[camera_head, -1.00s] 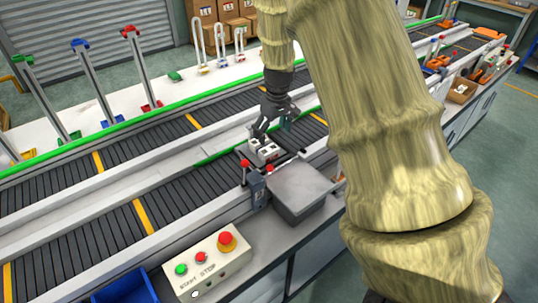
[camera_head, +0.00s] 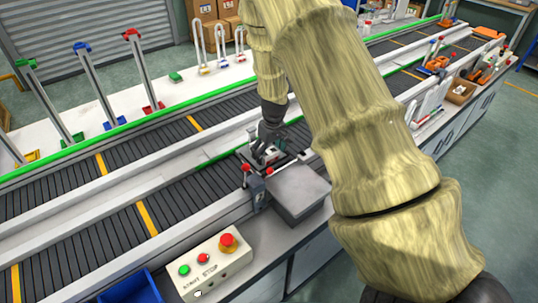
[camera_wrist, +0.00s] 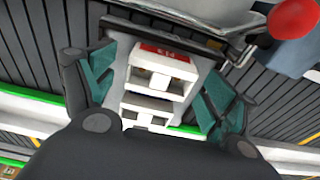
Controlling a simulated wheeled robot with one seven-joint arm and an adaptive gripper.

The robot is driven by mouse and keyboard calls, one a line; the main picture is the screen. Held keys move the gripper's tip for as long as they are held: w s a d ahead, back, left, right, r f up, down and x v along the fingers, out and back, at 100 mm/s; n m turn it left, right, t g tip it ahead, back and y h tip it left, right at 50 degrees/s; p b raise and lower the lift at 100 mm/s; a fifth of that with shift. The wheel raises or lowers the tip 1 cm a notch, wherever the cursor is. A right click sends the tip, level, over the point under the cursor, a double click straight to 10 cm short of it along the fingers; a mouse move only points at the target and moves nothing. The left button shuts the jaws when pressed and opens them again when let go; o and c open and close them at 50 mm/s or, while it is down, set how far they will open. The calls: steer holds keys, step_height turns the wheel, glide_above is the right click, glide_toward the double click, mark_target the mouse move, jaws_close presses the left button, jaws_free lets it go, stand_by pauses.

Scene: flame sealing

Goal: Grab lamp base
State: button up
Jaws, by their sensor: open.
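The lamp base, a white blocky piece with dark slots and a red label (camera_wrist: 158,75), sits on the conveyor in the wrist view. It lies between the two spread fingers of my gripper (camera_wrist: 155,88), with space visible on both sides. In the head view my gripper (camera_head: 264,150) is low over the conveyor beside the grey box and mostly hides the lamp base. The gripper is open. I cannot tell whether either finger touches the piece.
A grey metal box (camera_head: 298,190) stands close to the right of the gripper. A red-knobbed post (camera_head: 246,168) is just in front. The start/stop panel (camera_head: 214,265) and a blue bin (camera_head: 130,288) are nearer. The conveyor (camera_head: 70,240) to the left is clear.

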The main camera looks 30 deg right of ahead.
steer(key=shift+w+f, duration=0.1)
steer(key=shift+f, duration=0.4)
steer(key=c, duration=1.1)
steer(key=shift+r, duration=0.1)
